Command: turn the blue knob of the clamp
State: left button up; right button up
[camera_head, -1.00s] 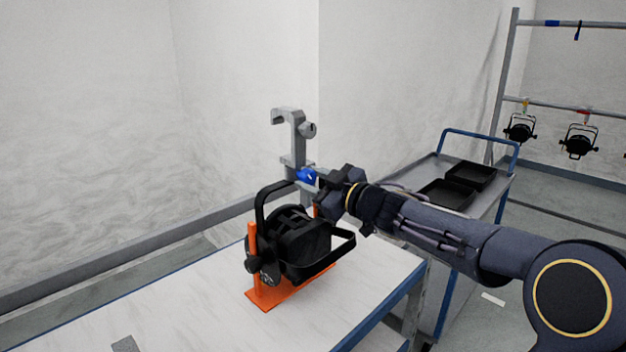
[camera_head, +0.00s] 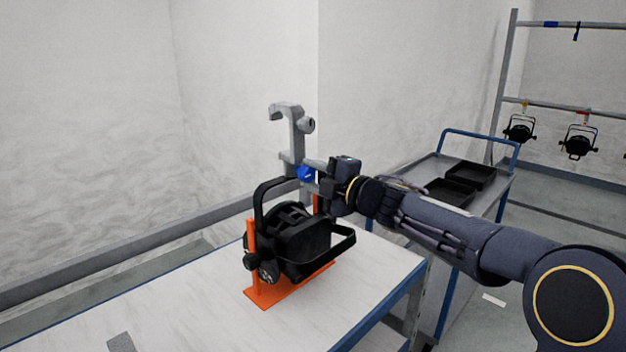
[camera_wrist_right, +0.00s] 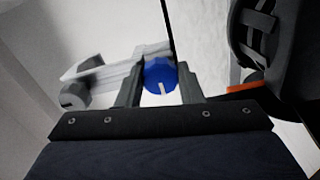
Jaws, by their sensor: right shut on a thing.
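The grey hook clamp (camera_head: 297,130) stands upright above the black par can (camera_head: 296,240), which sits in an orange stand (camera_head: 262,294) on the table. The blue knob (camera_head: 306,173) is low on the clamp, on its near side. My right gripper (camera_head: 316,171) reaches in from the right and is shut on the knob. In the right wrist view the blue knob (camera_wrist_right: 160,75) with a pale mark on its face sits between the two grey fingers (camera_wrist_right: 161,92). The clamp (camera_wrist_right: 95,75) shows behind it there, on the left. My left gripper is not in view.
The white table (camera_head: 190,305) has bare room at the left of the stand. A grey cart (camera_head: 433,162) with black trays (camera_head: 470,175) stands behind on the right. More par cans (camera_head: 579,143) hang on a rack at the far right.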

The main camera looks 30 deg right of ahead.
jog(key=n+b, duration=0.1)
jog(key=n, duration=0.4)
jog(key=shift+n+b, duration=0.3)
jog(key=shift+b, duration=0.05)
jog(key=shift+r, duration=0.1)
jog(key=o, duration=1)
jog(key=v, duration=0.7)
jog(key=shift+s+d, duration=0.15)
jog(key=shift+s, duration=0.25)
